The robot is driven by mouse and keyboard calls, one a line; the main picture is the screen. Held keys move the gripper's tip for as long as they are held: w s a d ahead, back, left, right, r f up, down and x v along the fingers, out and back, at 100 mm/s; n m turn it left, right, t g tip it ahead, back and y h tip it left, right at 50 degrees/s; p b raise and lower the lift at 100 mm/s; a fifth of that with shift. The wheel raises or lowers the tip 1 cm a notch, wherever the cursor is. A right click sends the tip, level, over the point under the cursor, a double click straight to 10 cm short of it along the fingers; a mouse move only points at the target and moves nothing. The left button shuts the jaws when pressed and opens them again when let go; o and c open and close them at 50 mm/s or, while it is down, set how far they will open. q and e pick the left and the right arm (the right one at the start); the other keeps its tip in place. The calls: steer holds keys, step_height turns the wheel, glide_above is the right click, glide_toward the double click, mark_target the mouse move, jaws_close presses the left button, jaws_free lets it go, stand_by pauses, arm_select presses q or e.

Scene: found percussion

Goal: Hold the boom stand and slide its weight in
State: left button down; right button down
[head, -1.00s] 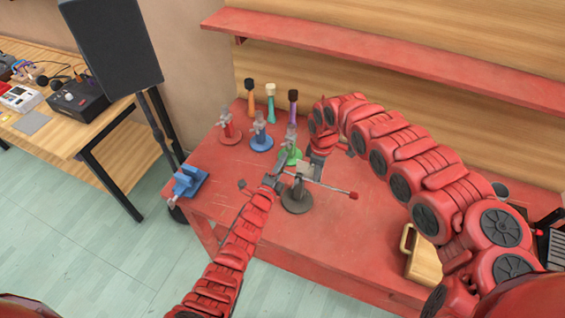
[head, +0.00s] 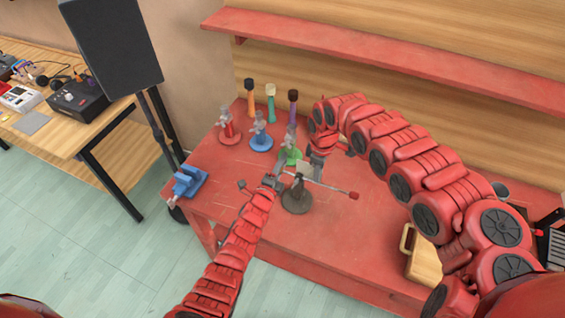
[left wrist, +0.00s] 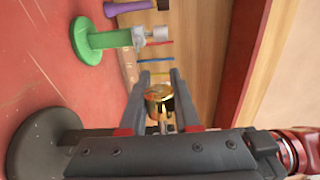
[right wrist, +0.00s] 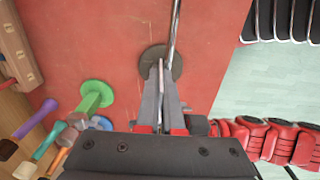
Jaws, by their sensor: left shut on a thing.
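The boom stand has a dark round base (head: 297,203), and its thin boom (head: 331,186) runs to a red tip at the right. The base also shows in the left wrist view (left wrist: 38,140) and the right wrist view (right wrist: 176,62). My left gripper (head: 280,176) is at the boom's left end; in the left wrist view its fingers close on a gold cylindrical weight (left wrist: 159,95). My right gripper (head: 300,181) reaches down from above. In the right wrist view its fingers are close together on the stand's thin grey post (right wrist: 161,85), partly hidden.
Green (head: 291,155), blue (head: 261,142) and red (head: 229,136) stands are behind on the red table (head: 310,240). Several coloured mallets stand at the back. A blue vise (head: 187,182) is at the left edge.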

arm_select(q)
steer(key=shift+r, duration=0.1)
arm_select(e)
steer(key=shift+s+f, duration=0.1)
stand_by(0.3)
arm_select(q)
steer(key=shift+s+d, duration=0.3)
steer(key=shift+d, duration=0.35)
steer(key=shift+s+d, duration=0.25)
steer(key=shift+d, duration=0.35)
steer(key=c, duration=0.6)
jaws_free()
steer(key=shift+a, duration=0.1)
steer(key=v, duration=1.2)
